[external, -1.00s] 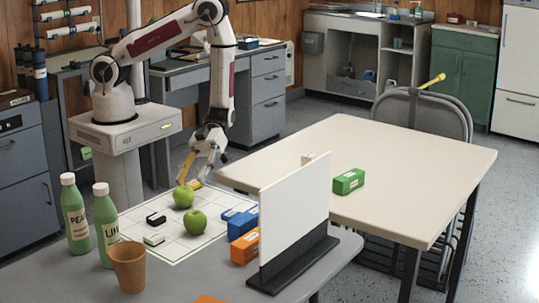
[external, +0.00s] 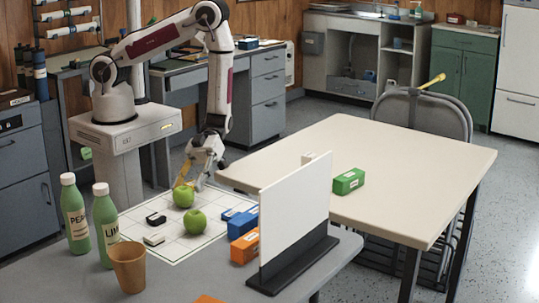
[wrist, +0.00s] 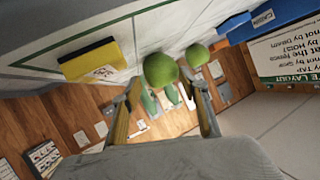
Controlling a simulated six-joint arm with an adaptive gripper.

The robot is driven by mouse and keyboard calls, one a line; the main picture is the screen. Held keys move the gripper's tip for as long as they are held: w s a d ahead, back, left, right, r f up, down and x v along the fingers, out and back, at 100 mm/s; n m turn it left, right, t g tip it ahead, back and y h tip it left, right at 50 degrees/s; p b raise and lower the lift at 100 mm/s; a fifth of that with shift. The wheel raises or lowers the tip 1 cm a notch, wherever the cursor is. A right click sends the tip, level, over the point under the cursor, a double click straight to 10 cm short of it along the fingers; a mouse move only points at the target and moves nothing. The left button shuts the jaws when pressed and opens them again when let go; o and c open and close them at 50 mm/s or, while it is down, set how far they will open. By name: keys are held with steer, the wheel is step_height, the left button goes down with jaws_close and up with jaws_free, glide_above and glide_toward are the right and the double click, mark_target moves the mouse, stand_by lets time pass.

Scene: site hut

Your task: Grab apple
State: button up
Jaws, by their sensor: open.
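Two green apples lie on the white gridded sheet. The farther apple (external: 183,196) is close in front of my gripper, and the nearer apple (external: 195,222) is just beyond it. In the wrist view the closer apple (wrist: 160,70) shows ahead of the gap between my fingers, and the other apple (wrist: 197,54) is smaller, to its right. My gripper (external: 190,182) is open, low over the back edge of the sheet, tilted toward the apples. Its fingers (wrist: 168,100) are apart with nothing between them. Contact with the apple cannot be told.
Blue boxes (external: 243,221) and an orange box (external: 245,246) are right, before a white panel (external: 295,215). Bottles (external: 74,215) and a brown cup (external: 128,267) stand left. A yellow block (wrist: 92,62) is near my gripper.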

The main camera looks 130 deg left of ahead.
mark_target(183, 196)
steer(key=shift+x, duration=2.35)
steer(key=shift+w, duration=0.1)
steer(key=c, duration=0.9)
